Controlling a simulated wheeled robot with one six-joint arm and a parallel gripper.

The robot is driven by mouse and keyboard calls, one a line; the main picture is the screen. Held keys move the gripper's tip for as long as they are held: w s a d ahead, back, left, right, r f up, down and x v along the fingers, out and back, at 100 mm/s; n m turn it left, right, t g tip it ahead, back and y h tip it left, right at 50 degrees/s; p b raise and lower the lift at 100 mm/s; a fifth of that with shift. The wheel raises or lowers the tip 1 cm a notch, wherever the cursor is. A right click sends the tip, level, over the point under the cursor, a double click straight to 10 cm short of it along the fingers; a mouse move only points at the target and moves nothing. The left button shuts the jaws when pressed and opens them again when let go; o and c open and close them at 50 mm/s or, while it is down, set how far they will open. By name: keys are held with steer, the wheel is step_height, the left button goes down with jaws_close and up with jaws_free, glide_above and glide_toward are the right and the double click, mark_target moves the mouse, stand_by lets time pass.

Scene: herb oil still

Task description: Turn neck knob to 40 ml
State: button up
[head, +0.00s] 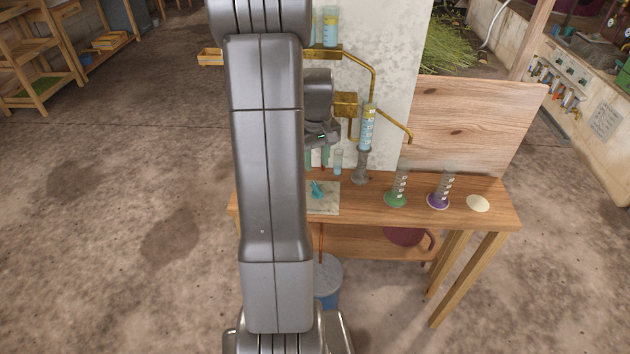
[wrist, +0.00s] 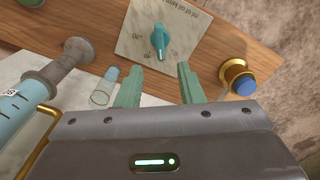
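The neck knob (wrist: 160,42) is a teal pointer knob on a pale dial plate (wrist: 186,20) in the wrist view. The plate carries printed numbers and lettering about ml of oil, turned and too small to read surely; I cannot tell the set value. In the head view the knob (head: 317,189) sits on the plate (head: 328,208) at the bench's near left, partly behind my arm. My gripper (wrist: 158,78) is open and empty, its two green fingers spread. The fingertips show just below the knob in the wrist view, apart from it. In the head view they are mostly hidden by my arm.
In the wrist view a blue-tipped brass button (wrist: 241,80) is right of the fingers, with a small glass vial (wrist: 103,88) and a blue-filled glass tube (wrist: 22,103) left. Green-based (head: 396,198) and purple-based (head: 438,199) cylinders stand right on the bench (head: 365,208).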

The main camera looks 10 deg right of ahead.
mark_target(316, 186)
step_height(316, 186, down, 9)
steer(key=shift+r, duration=0.15)
jaws_close()
